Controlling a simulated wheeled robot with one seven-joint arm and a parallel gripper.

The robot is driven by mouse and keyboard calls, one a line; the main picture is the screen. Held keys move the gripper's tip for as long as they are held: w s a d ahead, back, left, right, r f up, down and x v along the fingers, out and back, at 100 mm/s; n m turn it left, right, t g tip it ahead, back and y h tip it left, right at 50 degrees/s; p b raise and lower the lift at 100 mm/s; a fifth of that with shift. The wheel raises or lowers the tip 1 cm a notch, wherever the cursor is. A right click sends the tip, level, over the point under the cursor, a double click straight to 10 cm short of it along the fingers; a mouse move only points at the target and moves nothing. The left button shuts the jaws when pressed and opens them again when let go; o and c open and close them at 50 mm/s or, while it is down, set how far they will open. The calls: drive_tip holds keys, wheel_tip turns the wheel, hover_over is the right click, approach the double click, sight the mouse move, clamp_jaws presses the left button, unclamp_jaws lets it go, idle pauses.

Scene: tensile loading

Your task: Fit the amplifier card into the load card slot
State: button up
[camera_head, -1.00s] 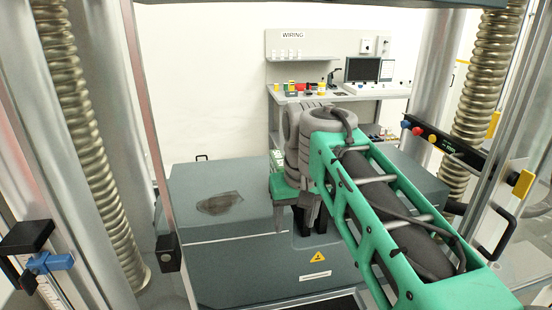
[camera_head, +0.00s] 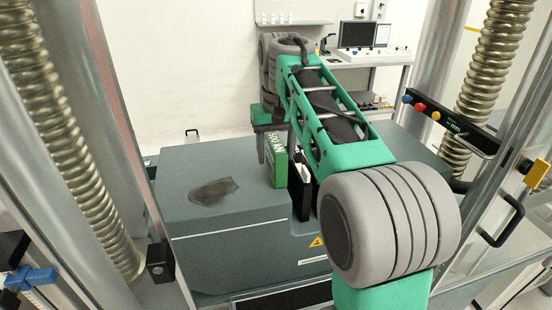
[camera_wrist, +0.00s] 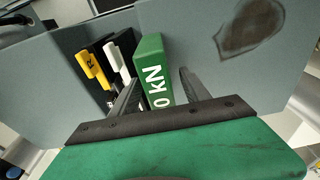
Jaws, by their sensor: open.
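A green block marked "500 kN" (camera_head: 278,162) stands upright on the grey machine base; it also shows in the wrist view (camera_wrist: 152,62). Beside it are black upright card-like parts (camera_head: 300,190). In the wrist view one carries a yellow tab marked "R" (camera_wrist: 92,68) and another a white tab (camera_wrist: 117,63). My gripper (camera_wrist: 158,76) is open, with its fingers pointing at the green block, which appears between them in the picture. I cannot tell its distance from them. No label identifies the amplifier card or the load card slot.
A dark stain (camera_head: 213,191) marks the base top (camera_head: 180,165). Coiled metal columns (camera_head: 62,120) (camera_head: 490,90) flank the base. A control bar with colored buttons (camera_head: 450,125) is at right. A bench with a monitor (camera_head: 360,34) stands behind.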

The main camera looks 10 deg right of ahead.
clamp_jaws()
idle(0.5)
